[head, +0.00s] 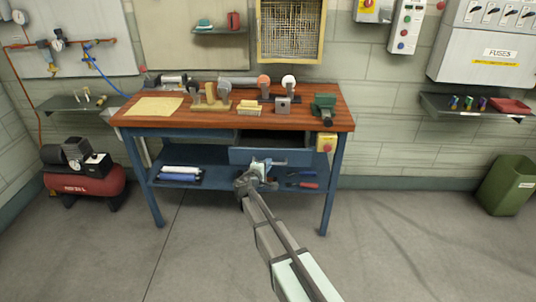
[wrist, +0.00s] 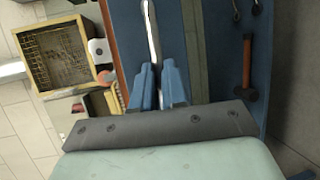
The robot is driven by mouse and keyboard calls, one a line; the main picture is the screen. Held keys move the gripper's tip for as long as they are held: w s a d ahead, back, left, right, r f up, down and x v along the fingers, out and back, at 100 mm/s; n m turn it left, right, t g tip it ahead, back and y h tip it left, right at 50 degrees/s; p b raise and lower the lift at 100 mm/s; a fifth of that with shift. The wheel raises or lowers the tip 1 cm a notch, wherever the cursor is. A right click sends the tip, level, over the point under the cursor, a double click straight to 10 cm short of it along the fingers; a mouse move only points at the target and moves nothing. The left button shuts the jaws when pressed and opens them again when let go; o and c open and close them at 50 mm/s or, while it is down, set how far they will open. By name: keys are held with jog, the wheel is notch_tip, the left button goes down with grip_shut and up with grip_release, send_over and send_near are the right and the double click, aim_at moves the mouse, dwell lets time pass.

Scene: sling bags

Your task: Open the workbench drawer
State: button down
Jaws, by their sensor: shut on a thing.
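The workbench (head: 225,122) has a wooden top and a blue frame. Its right drawer stands partly pulled out; the blue drawer front (head: 295,157) sits forward of the bench edge, with a dark gap above and behind it. My gripper (head: 260,166) is at this front, near its middle. In the wrist view, the blue fingers of my gripper (wrist: 158,72) are shut on the metal bar handle (wrist: 152,30) of the drawer front (wrist: 178,40). The drawer's inside is mostly hidden.
Tools and a green vise (head: 324,104) stand on the bench top. Red-handled tools (head: 304,185) and rolls (head: 180,173) lie on the lower shelf. A red compressor (head: 85,187) stands left and a green bin (head: 505,184) right. The floor in front is clear.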

jog(key=s, duration=0.7)
jog(key=shift+s, duration=0.25)
jog(key=c, duration=1.2)
grip_release()
jog(key=shift+o, duration=0.2)
jog(key=v, duration=1.3)
jog(key=shift+s+a, duration=0.15)
jog(key=shift+s, duration=0.2)
jog(key=shift+r, duration=0.15)
